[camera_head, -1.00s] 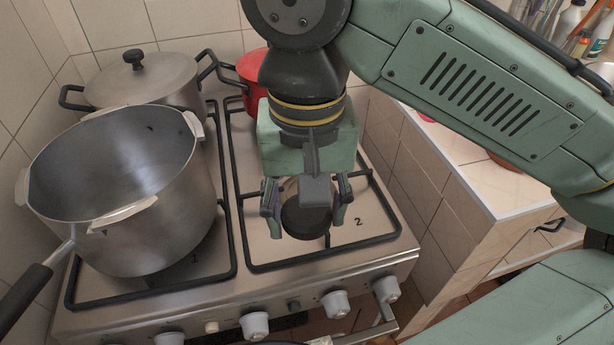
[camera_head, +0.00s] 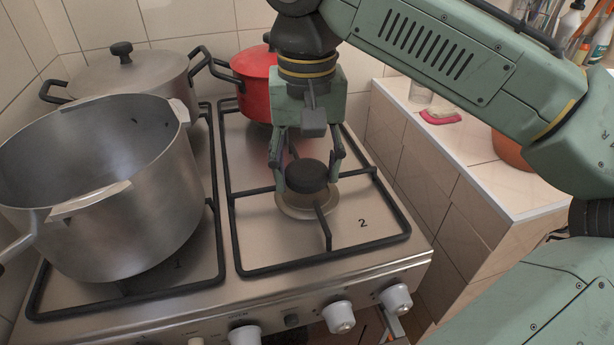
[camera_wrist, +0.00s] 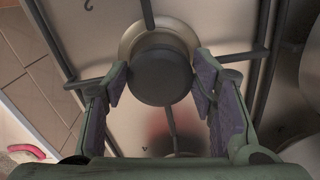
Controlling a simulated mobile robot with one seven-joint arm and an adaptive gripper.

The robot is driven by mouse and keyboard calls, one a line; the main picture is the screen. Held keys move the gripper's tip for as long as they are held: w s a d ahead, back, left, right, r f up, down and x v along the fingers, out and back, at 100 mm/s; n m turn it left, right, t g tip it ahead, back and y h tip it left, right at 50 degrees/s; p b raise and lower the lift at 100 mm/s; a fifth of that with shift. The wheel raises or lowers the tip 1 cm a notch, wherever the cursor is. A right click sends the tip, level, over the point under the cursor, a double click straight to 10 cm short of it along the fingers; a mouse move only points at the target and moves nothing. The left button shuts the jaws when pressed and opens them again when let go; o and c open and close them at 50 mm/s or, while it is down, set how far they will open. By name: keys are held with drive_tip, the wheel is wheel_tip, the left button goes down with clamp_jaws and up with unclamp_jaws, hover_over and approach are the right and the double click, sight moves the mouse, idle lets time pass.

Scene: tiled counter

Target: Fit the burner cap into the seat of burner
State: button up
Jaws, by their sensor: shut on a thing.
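The burner cap (camera_head: 306,174) is a dark, round disc. My gripper (camera_head: 306,182) points down with a finger on each side of the cap and is shut on it. The burner (camera_head: 291,210) marked 2 has a pale metal ring under and around the cap in the head view. In the wrist view the cap (camera_wrist: 160,79) sits between the two finger pads and overlaps the burner ring (camera_wrist: 131,40), which shows mostly above it. The cap hides the seat's centre. I cannot tell whether the cap touches the seat.
A large open steel pot (camera_head: 120,215) stands on the left burner, with a lidded pot (camera_head: 135,80) behind it. A red pot (camera_head: 252,75) stands behind my gripper. Black grate bars (camera_head: 325,232) surround the burner. A tiled counter (camera_head: 470,150) lies to the right.

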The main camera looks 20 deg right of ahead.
sight(307, 174)
drive_tip(key=shift+r, duration=0.1)
drive_tip(key=shift+s+f, duration=0.2)
drive_tip(key=shift+f, duration=0.45)
drive_tip(key=o, duration=1.3)
drive_tip(key=shift+w+f, duration=0.1)
drive_tip(key=shift+w+r+p, duration=0.1)
drive_tip(key=shift+r+p, duration=4.35)
drive_tip(key=shift+r, duration=2.3)
